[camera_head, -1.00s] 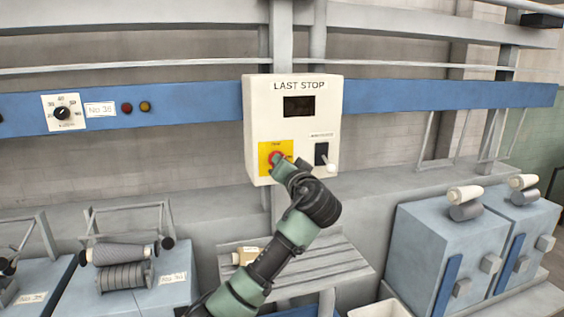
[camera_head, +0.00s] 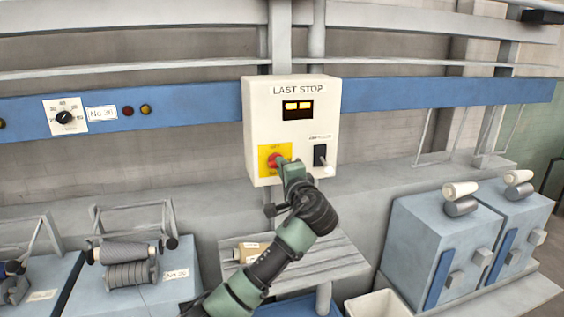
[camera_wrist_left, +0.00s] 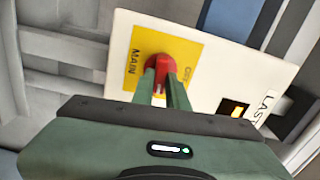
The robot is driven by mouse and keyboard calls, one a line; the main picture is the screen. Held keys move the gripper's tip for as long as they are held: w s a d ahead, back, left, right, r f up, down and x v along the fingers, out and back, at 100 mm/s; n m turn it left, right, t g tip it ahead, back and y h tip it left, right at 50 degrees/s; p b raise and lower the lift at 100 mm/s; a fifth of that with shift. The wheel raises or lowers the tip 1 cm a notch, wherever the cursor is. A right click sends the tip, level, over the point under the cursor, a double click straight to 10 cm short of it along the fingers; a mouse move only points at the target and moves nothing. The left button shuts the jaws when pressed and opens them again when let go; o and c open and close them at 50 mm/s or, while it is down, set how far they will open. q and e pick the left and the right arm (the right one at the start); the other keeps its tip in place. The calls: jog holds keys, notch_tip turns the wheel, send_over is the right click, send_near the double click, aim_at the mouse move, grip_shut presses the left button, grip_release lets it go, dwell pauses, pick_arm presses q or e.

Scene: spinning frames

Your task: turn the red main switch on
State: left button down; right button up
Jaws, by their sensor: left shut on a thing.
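The red main switch (camera_head: 274,160) sits on a yellow plate (camera_head: 266,150) at the lower left of the white "LAST STOP" box (camera_head: 257,113). In the left wrist view the red switch (camera_wrist_left: 158,64) shows between the fingers of my left gripper (camera_wrist_left: 164,80), which is shut on it. My left gripper (camera_head: 281,163) reaches it from the lower right in the head view and hides part of the plate. The display (camera_head: 298,108) on the box is lit yellow. My right gripper is not in view.
Blue-grey machine cabinets (camera_head: 440,235) stand at the right.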

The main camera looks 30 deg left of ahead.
pick_arm(q)
jog(key=shift+m+p, duration=0.3)
jog(key=shift+m, duration=0.2)
jog(key=shift+f, duration=0.1)
jog(key=c, duration=1.4)
grip_release()
jog(key=shift+d, duration=0.1)
jog(key=b+v, duration=0.3)
jog(key=v, duration=0.4)
jog(key=shift+s+d, duration=0.25)
